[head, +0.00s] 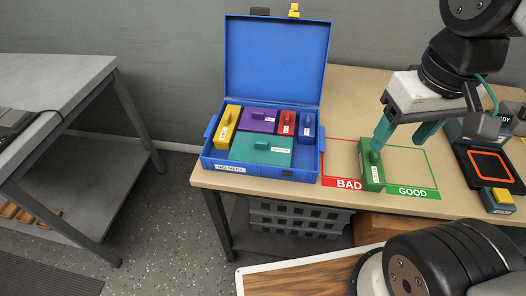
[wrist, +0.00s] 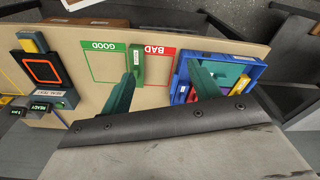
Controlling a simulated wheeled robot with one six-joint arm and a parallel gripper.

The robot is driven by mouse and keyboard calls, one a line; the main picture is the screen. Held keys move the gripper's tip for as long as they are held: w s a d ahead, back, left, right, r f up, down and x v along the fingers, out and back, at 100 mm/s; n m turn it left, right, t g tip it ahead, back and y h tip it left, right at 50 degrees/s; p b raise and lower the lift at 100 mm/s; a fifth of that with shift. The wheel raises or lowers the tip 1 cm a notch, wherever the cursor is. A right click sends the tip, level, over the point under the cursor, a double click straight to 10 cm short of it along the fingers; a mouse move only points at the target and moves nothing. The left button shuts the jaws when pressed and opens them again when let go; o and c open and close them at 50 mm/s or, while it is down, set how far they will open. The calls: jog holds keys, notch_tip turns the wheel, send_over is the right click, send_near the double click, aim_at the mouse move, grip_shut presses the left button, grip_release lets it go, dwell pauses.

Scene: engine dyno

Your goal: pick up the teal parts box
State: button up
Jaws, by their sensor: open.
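In the wrist view, the case (wrist: 262,72) is at the right, and part of the teal box (wrist: 232,70) shows inside, partly hidden by a finger. My gripper (head: 405,133) is open and empty, with teal fingers. It is to the right of the case, above the green box (head: 372,176). In the wrist view, the gripper (wrist: 160,75) points towards the bench, with the green box (wrist: 137,62) near one finger.
Yellow (head: 227,127), purple (head: 257,118), red (head: 288,122) and blue (head: 307,127) boxes sit around the teal one. The case lid (head: 277,60) stands upright behind. The green box stands between the BAD (head: 340,160) and GOOD (head: 412,170) areas. A device with an orange-framed screen (head: 490,165) is at right.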

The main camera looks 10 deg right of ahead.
jog(key=w+a+f+n+g, duration=0.1)
jog(key=w+a+f+g, duration=0.2)
jog(key=w+a+f, duration=0.35)
jog(key=m+t, duration=0.2)
jog(key=m, duration=0.2)
send_over(261, 142)
notch_tip(261, 142, down, 7)
jog(key=shift+w+f, duration=0.1)
jog(key=shift+f, duration=0.05)
jog(key=shift+m, duration=0.3)
jog(key=shift+w+a+f, duration=0.1)
jog(key=shift+f, duration=0.3)
jog(key=f, duration=0.7)
jog(key=shift+s+d, duration=0.2)
grip_shut()
